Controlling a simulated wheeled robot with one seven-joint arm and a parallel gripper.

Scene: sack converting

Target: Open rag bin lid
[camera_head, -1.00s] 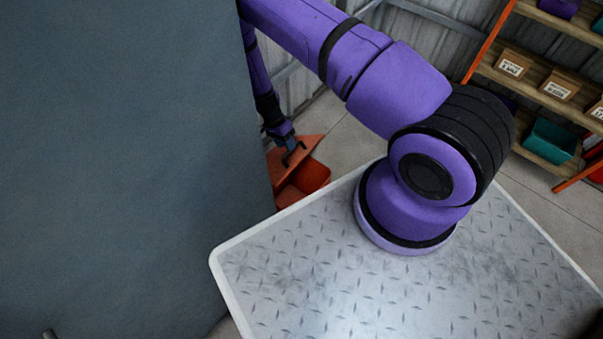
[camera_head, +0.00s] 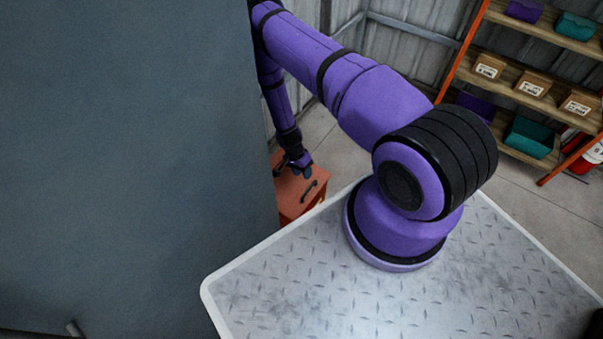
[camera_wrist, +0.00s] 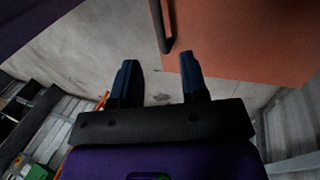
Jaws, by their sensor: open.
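The rag bin (camera_head: 288,212) is an orange-red box on the floor, partly hidden behind a grey-blue panel in the head view. Its lid (camera_head: 318,182) lies flat over the top and looks shut. A dark bar handle (camera_head: 308,191) stands on the lid. My gripper (camera_head: 301,172) is just above the lid, behind the handle in the head view. In the wrist view my gripper (camera_wrist: 158,78) is open with nothing between its two fingers. The lid (camera_wrist: 240,40) fills the upper right there, and the handle (camera_wrist: 162,25) is beyond the fingertips, apart from them.
A large grey-blue panel (camera_head: 120,150) blocks the left of the head view. Shelving (camera_head: 525,80) with boxes and bins stands at the right, with a red extinguisher (camera_head: 588,157) beside it. Concrete floor (camera_head: 335,150) is clear between bin and shelving.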

